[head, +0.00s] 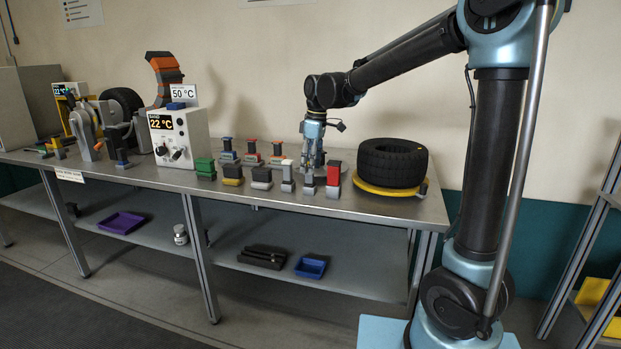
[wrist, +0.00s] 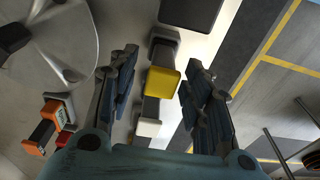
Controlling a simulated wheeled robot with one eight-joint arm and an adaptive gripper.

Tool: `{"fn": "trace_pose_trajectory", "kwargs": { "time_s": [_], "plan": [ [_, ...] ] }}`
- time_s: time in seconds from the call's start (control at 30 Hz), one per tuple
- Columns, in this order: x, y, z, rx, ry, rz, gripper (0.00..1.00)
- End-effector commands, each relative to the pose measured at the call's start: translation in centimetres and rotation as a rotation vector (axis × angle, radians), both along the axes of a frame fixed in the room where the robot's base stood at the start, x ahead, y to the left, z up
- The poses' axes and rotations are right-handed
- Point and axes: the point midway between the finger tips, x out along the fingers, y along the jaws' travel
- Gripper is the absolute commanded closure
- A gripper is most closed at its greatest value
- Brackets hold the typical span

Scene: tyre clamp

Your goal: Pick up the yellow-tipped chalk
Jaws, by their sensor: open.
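In the wrist view the yellow-tipped chalk (wrist: 163,83) is a small block with a bright yellow end and a grey body. It lies between the two spread fingers of my gripper (wrist: 158,85), with visible space on both sides and no contact that I can see. In the head view my gripper (head: 313,150) points down above the bench, among the small blocks near the tyre. The yellow tip cannot be made out there; my gripper covers part of that area.
A white-tipped block (head: 288,175) and a red block (head: 333,178) stand close by on the bench (head: 235,202). A tyre (head: 392,162) lies on the right. An orange-ended block (wrist: 54,112) and a round metal plate (wrist: 65,40) are left in the wrist view.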

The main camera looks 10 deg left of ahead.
Motion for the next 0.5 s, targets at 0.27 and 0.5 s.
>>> {"fn": "trace_pose_trajectory", "kwargs": {
  "time_s": [0.27,0.5],
  "plan": [
    [-0.1,0.3,-3.6,0.000,0.000,0.000,0.55],
    [-0.1,0.3,-4.3,0.000,0.000,0.000,0.55]
  ]
}}
